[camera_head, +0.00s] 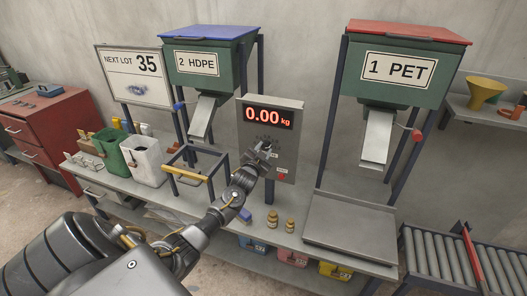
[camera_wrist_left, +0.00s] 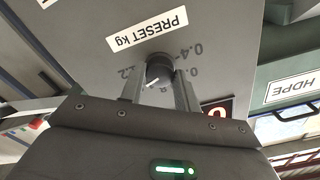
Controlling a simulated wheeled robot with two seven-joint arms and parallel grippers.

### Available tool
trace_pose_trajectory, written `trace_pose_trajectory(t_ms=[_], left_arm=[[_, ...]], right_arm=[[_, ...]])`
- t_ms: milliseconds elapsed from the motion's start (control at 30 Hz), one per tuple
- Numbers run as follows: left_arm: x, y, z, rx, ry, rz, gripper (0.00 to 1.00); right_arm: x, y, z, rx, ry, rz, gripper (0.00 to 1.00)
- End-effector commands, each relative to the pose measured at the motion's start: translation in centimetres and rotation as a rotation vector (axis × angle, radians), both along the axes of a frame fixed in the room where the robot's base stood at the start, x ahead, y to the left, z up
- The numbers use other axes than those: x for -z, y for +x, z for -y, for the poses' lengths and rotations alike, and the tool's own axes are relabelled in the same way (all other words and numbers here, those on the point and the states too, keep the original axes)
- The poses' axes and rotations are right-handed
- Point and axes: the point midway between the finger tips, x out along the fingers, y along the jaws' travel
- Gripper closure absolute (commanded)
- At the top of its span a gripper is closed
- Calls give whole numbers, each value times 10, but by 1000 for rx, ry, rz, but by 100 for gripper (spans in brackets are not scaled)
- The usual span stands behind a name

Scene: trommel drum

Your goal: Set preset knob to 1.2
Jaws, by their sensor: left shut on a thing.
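The dark round preset knob (camera_wrist_left: 160,70) is on the grey control panel (camera_head: 288,148), below the red display reading 0.00 kg (camera_head: 268,115). In the left wrist view its label PRESET kg (camera_wrist_left: 147,30) appears upside down, with marks 0.4 and 1.2 on either side. My left gripper (camera_wrist_left: 158,88) is shut on the knob, with a finger on each side; it also shows in the head view (camera_head: 264,152). A white pointer line (camera_wrist_left: 152,83) shows on the knob, but its exact reading is unclear. In the head view my gripper hides the knob. My right gripper is out of view.
The bench (camera_head: 225,212) holds two small brass weights (camera_head: 272,219), a black frame (camera_head: 187,166) and bins at left. The HDPE hopper (camera_head: 205,68) is left of the panel. The PET hopper (camera_head: 400,70) and a flat grey platform (camera_head: 350,222) are at right.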

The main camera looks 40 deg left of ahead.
Motion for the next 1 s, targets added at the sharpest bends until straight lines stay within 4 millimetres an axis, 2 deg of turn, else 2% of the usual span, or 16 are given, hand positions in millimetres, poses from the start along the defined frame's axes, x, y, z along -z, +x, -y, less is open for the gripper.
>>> trace_pose_trajectory(t_ms=[500,1000], left_arm=[[1,0,0,1,372,-133,91],[1,0,0,0,482,-171,91]], right_arm=[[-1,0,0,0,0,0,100],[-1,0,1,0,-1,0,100]])
